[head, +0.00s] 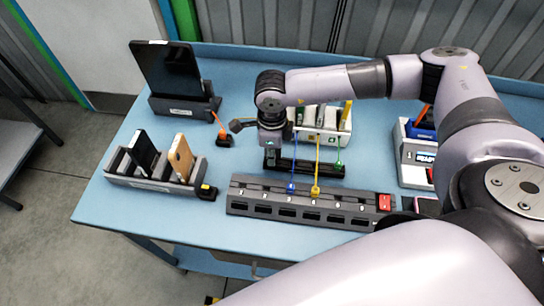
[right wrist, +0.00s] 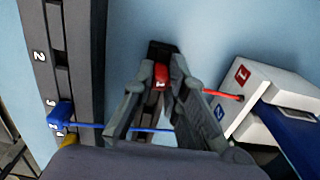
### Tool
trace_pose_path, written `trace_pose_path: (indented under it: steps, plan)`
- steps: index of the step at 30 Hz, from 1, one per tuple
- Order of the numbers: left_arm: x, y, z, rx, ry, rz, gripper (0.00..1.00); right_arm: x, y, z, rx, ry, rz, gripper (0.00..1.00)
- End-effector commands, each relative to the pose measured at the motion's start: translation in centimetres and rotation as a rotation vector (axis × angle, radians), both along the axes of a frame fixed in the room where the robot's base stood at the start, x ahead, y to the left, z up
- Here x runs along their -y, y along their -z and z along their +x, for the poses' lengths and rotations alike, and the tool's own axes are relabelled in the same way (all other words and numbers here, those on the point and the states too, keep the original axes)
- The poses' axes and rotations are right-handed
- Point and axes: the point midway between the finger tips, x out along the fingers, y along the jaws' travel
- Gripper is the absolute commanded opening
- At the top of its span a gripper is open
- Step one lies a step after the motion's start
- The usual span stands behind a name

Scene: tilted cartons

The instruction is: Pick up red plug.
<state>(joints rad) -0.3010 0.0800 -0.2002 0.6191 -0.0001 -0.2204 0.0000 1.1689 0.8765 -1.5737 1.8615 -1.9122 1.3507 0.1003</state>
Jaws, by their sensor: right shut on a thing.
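The red plug (right wrist: 161,77) shows in the right wrist view between my right gripper's fingertips (right wrist: 163,84). The fingers are closed on its sides. A dark rack (right wrist: 160,49) lies right behind the plug; I cannot tell whether the plug still sits in it. A red cable runs from the gripper to the white charger box (right wrist: 237,97). In the head view my right gripper (head: 272,148) points down at the left end of the black rack (head: 310,170), and the red plug is hidden there. My left gripper is not in view.
The numbered power strip (head: 238,207) lies in front, with a blue plug (head: 291,188) and a yellow plug (head: 315,190) in it. A green plug (head: 338,164) is at the rack's right end. A phone stand (head: 150,183) and tablet dock (head: 184,107) stand left.

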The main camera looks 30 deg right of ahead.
Motion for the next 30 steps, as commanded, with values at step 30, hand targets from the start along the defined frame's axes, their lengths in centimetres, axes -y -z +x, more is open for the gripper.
trace_pose_path:
  steps: [30]
  plan:
    - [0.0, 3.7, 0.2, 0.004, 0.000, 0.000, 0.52, -0.1, -12.9, 0.1, 0.006, -0.001, 0.002, 0.00]
